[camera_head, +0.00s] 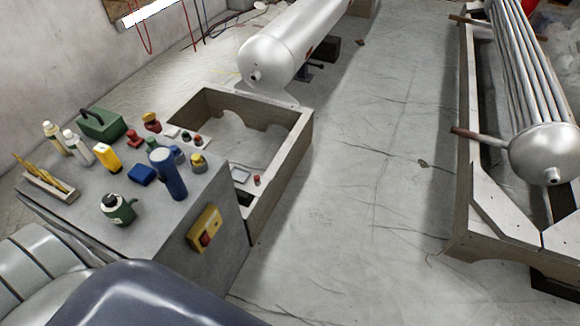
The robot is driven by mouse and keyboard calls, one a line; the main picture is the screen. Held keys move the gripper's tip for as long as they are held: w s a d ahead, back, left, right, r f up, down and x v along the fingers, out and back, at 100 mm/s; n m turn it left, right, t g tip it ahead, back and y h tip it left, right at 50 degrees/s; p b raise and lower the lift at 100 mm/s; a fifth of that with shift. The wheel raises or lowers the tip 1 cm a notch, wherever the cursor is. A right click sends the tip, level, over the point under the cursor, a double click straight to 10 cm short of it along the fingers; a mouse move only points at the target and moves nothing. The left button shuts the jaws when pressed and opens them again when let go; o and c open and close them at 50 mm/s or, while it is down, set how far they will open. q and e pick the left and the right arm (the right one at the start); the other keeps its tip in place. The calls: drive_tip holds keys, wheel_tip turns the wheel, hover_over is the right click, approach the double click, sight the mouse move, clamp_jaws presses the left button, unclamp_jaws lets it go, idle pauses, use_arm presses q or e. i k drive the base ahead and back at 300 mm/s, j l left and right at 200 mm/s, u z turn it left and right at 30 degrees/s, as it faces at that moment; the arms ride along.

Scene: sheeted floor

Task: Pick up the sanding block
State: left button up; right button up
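A small blue block (141,175) lies on the grey worktop (75,215) at the left. Its shape fits a sanding block, but at this size I cannot tell for sure. A blue cylinder (172,178) stands just to its right, and a yellow item (106,158) is to its upper left. Neither of my grippers shows in the head view.
A green toolbox (101,125), white bottles (77,149), a green canister (118,209) and a wooden tray of yellow sticks (50,187) crowd the worktop. A wooden frame (290,160) adjoins it. Metal tanks (290,45) lie beyond. The middle floor (370,190) is clear.

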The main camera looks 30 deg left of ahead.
sight(245, 198)
drive_tip(key=i+l+u, duration=0.1)
drive_tip(key=i+u, duration=0.15)
drive_tip(key=i, duration=0.25)
drive_tip(key=i+l+u, duration=0.2)
drive_tip(key=i, duration=0.35)
drive_tip(key=i+l+u, duration=0.25)
drive_tip(key=i, duration=0.25)
drive_tip(key=i+l+u, duration=0.15)
drive_tip(key=u, duration=0.35)
drive_tip(key=i+l+u, duration=0.25)
drive_tip(key=u, duration=0.2)
drive_tip(key=i+l+u, duration=0.2)
drive_tip(key=u, duration=0.3)
drive_tip(key=i+l+u, duration=0.1)
drive_tip(key=l+u, duration=0.4)
drive_tip(key=j, duration=0.1)
